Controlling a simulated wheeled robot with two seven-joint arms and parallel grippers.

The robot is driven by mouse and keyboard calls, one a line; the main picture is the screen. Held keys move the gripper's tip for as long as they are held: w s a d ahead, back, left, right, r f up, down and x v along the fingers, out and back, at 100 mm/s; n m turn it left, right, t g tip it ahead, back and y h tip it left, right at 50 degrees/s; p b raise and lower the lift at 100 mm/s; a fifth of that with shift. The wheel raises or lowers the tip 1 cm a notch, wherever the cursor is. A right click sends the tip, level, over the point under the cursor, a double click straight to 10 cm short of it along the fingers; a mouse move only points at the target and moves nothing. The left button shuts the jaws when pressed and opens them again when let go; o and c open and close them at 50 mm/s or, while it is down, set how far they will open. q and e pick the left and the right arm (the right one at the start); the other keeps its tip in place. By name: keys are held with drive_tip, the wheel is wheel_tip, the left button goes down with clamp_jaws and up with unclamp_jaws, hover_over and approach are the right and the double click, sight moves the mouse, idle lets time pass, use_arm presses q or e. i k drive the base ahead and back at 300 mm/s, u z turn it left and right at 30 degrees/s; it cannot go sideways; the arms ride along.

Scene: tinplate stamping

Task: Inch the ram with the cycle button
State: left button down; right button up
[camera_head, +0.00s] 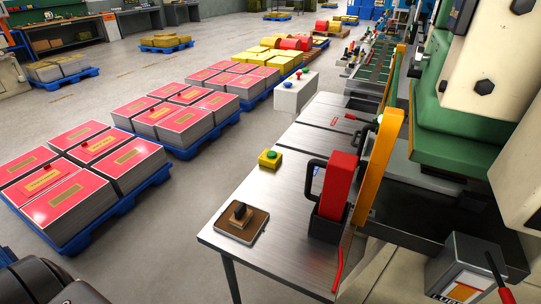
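A green round button sits on a small yellow box (270,159) on the steel bench, near its left edge. A white box (296,92) farther back carries a red and a green button. I cannot tell from the picture which one is the cycle button. The press (455,125), green and cream, stands at the right; its ram is not clearly told apart from the frame. Dark rounded parts at the lower left appear to be mine, but no gripper fingers show. Neither gripper is in view, and nothing touches the buttons.
The steel bench (275,190) holds a brown pad with a black knob (241,216), a red block in a black holder (335,187) and a red rod (338,270). A yellow upright (378,165) stands before the press. Blue pallets of red-topped stacks (85,170) line the floor left.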

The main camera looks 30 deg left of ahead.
sight(270, 154)
drive_tip(key=z, duration=2.1)
drive_tip(key=k, duration=0.65)
drive_tip(key=u, duration=1.45)
